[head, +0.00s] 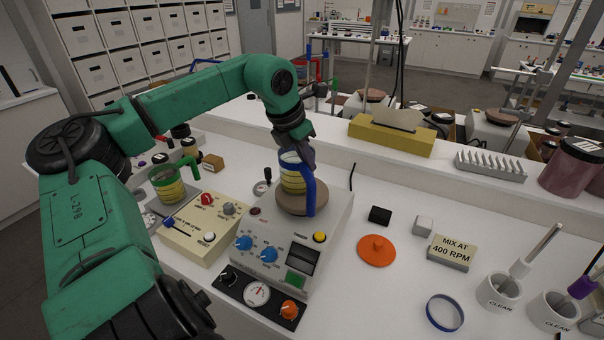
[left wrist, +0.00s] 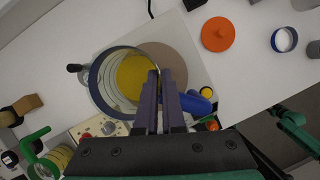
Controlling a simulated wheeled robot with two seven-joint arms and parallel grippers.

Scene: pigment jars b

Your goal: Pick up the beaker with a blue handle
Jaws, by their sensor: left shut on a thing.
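The beaker with a blue handle (head: 291,182) holds yellow contents. It is over the brown round plate (head: 322,199) of the stirrer; I cannot tell whether its base touches the plate. My left gripper (head: 303,158) reaches it from above and is shut on it at the handle side. In the left wrist view, the beaker (left wrist: 128,78) shows its open mouth, and the dark fingers (left wrist: 161,103) of my left gripper overlap its right rim. The blue handle (left wrist: 206,95) is partly hidden behind them.
A similar beaker with a green handle (head: 168,187) stands left, behind a beige control box (head: 205,229). An orange disc (head: 376,252), a black block (head: 380,215) and a sign (head: 449,253) lie right. A yellow tissue box (head: 391,136) sits on the raised shelf behind.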

